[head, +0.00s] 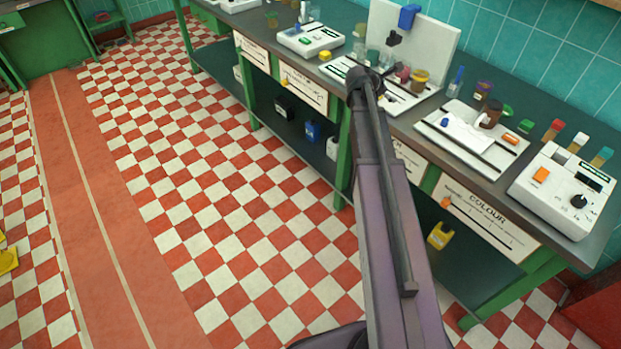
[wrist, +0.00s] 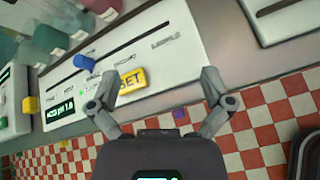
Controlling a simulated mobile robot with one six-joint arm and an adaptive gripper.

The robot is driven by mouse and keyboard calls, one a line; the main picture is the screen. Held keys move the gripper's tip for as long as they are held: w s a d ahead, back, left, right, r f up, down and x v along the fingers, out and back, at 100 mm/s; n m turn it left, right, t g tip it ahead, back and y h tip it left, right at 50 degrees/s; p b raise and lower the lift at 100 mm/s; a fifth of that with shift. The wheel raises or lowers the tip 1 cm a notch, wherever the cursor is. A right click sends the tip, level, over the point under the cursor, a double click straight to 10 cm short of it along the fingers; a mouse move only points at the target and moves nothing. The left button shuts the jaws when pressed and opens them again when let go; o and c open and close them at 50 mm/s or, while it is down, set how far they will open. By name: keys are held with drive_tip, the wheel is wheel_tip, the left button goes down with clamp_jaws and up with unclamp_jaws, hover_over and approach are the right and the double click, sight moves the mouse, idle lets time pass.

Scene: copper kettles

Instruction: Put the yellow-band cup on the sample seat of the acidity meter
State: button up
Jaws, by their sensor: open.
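A cup with a yellow top band (head: 419,77) stands at the right end of the middle white unit on the bench in the head view; I cannot tell for sure that it is the yellow-band cup. In the wrist view a small dark display (wrist: 59,111) seems to read acid pH, on a white unit at the left edge that looks like the acidity meter. Its sample seat cannot be made out.
A blue knob (wrist: 84,62) and a yellow SET block (wrist: 131,81) are near the fingers. In the head view, a slotted white board (head: 470,140) and a white meter (head: 563,190) stand to the right, with several coloured vials. The checkered floor (head: 230,200) is clear.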

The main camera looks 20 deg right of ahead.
drive_tip(key=s+a+f+m+g+y, duration=0.1)
drive_tip(key=s+a+f+m+y, duration=0.1)
drive_tip(key=s+a+m, duration=0.4)
drive_tip(key=s+a+f+m+g+y, duration=0.1)
drive_tip(key=s+a+f+m+y, duration=0.2)
drive_tip(key=s+a, duration=0.6)
drive_tip(key=s+a+f+m+g+y, duration=0.2)
drive_tip(key=s+a+m+y, duration=0.3)
drive_tip(key=a, duration=1.4)
drive_tip(key=s+f+m, duration=0.1)
drive_tip(key=s+m, duration=0.2)
drive_tip(key=shift+s+a+f+m+y, duration=0.15)
drive_tip(key=shift+s+m+y, duration=0.05)
drive_tip(key=shift+m+y, duration=0.1)
